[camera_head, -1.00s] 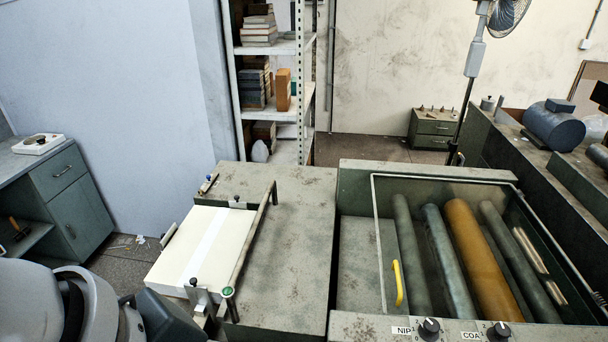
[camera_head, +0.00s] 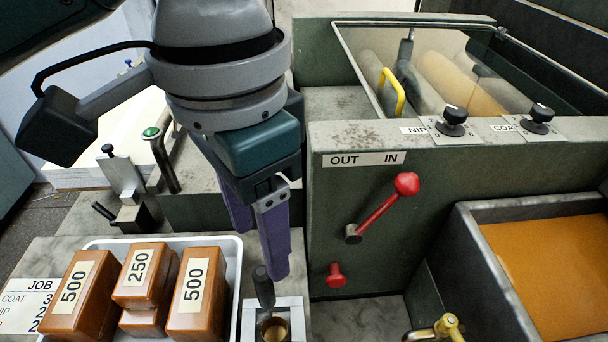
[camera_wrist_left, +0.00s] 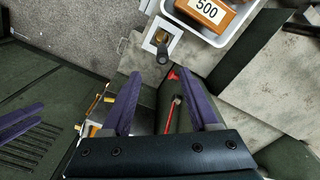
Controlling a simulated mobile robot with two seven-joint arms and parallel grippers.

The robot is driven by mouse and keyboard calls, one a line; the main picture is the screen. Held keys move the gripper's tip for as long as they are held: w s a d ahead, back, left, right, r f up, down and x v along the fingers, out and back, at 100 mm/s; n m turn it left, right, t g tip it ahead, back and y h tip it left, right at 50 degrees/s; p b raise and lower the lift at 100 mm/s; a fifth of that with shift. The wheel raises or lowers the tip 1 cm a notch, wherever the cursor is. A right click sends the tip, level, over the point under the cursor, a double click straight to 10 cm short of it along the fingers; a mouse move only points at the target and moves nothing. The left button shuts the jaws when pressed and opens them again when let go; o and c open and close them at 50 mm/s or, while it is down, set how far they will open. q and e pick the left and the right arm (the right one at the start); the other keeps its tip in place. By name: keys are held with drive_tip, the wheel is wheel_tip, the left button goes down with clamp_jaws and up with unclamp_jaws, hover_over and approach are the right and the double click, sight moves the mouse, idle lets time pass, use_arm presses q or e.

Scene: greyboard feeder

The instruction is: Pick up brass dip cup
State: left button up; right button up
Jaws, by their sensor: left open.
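The brass dip cup (camera_head: 275,330) sits in a square pale holder (camera_head: 291,308) at the bottom of the head view, with its dark handle (camera_head: 263,287) standing up. In the left wrist view the cup (camera_wrist_left: 162,37) shows in the holder with its handle (camera_wrist_left: 163,54) pointing toward me. My left gripper (camera_head: 277,272) has purple fingers pointing down, just above and beside the handle. In the wrist view its fingers (camera_wrist_left: 161,75) are apart with nothing between them, and the handle lies ahead of the gap. Purple finger parts (camera_wrist_left: 20,122) at the wrist view's left edge look like my right gripper.
A white tray (camera_head: 238,262) with several brown labelled blocks stands left of the cup. A machine panel (camera_head: 330,215) with a red lever (camera_head: 385,205) and red knob (camera_head: 336,275) rises close on the right. Further right is an orange-filled trough (camera_head: 480,215) with a brass valve (camera_head: 446,326).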

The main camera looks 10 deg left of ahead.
sight(261, 272)
use_arm(q)
drive_tip(key=f, duration=0.6)
drive_tip(key=f+b, duration=0.1)
drive_tip(key=f, duration=0.3)
drive_tip(key=shift+a+f, duration=0.1)
drive_tip(key=shift+a, duration=0.15)
drive_tip(key=shift+c, duration=0.4)
clamp_jaws()
